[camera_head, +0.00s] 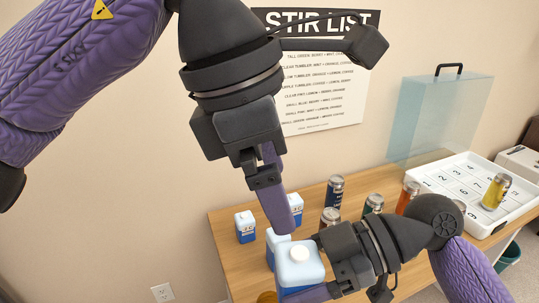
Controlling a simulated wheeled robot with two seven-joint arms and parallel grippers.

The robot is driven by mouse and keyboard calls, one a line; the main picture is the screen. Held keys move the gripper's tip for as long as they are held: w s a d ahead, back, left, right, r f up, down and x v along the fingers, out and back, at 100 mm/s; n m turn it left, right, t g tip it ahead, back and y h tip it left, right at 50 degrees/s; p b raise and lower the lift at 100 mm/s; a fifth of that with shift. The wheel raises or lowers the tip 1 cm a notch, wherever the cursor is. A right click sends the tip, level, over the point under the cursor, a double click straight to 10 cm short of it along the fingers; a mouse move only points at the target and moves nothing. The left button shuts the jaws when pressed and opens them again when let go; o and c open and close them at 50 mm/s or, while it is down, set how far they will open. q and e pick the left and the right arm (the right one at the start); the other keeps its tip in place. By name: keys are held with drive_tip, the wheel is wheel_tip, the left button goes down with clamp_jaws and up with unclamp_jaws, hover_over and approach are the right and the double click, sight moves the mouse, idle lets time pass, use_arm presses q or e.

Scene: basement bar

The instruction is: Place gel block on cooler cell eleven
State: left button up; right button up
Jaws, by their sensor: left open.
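Several white-and-blue blocks, which look like the gel blocks, are at the table's left side. One stands at the left (245,228), another is behind my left gripper's finger (296,203), and a large near one (300,262) has a round white top. My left gripper (282,228) is open and points down just above and behind the near block. My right gripper (315,268) comes from the right with a finger across the near block's front; its hold is unclear. The white cooler tray (414,181) with numbered cells is at the right; I cannot make out cell eleven.
Dark cans (335,188) and an orange-red bottle (407,197) stand mid-table on the wooden table (225,220). A yellow-orange can (496,191) stands in the tray. A clear blue lid (440,115) rises behind the tray. A list poster (320,90) hangs on the wall.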

sight(302, 250)
use_arm(q)
drive_tip(key=x, duration=1)
drive_tip(key=shift+d, duration=0.1)
drive_tip(key=c, duration=1.2)
drive_tip(key=shift+c, duration=0.3)
use_arm(e)
drive_tip(key=o, duration=1.3)
drive_tip(key=shift+d, duration=0.1)
